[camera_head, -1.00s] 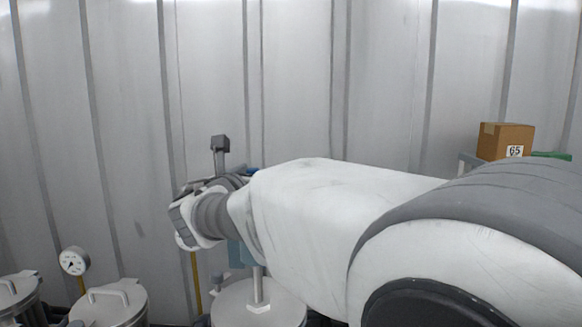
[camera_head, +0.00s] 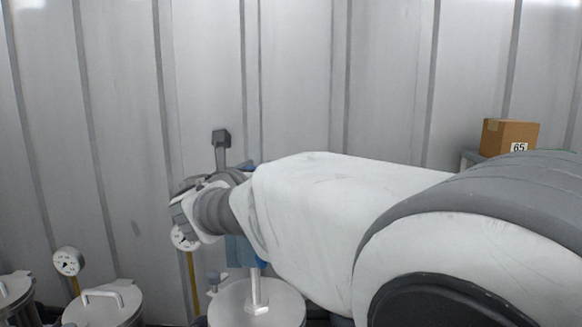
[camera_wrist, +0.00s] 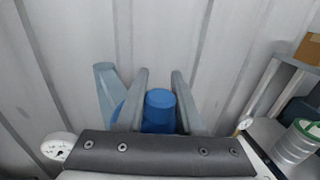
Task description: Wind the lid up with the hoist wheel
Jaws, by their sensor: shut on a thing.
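In the wrist view, a blue cylindrical grip (camera_wrist: 160,108), seemingly the hoist wheel's handle, stands between the two grey fingers of my gripper (camera_wrist: 160,80). The fingers are shut on it. A pale blue-grey piece (camera_wrist: 106,85) rises left of the fingers; most of the wheel is hidden. In the head view my arm covers the gripper and the wheel, with only bits of blue showing around it. Below the arm, a round steel lid (camera_head: 257,306) with an upright steel rod (camera_head: 254,290) shows. I cannot tell whether the lid is raised.
Other lidded vessels (camera_head: 103,302) and a dial gauge (camera_head: 68,261) stand at the lower left. A grey-topped post (camera_head: 221,138) rises behind my wrist. A cardboard box (camera_head: 510,137) sits at the right. A ribbed metal wall (camera_head: 300,80) closes the back.

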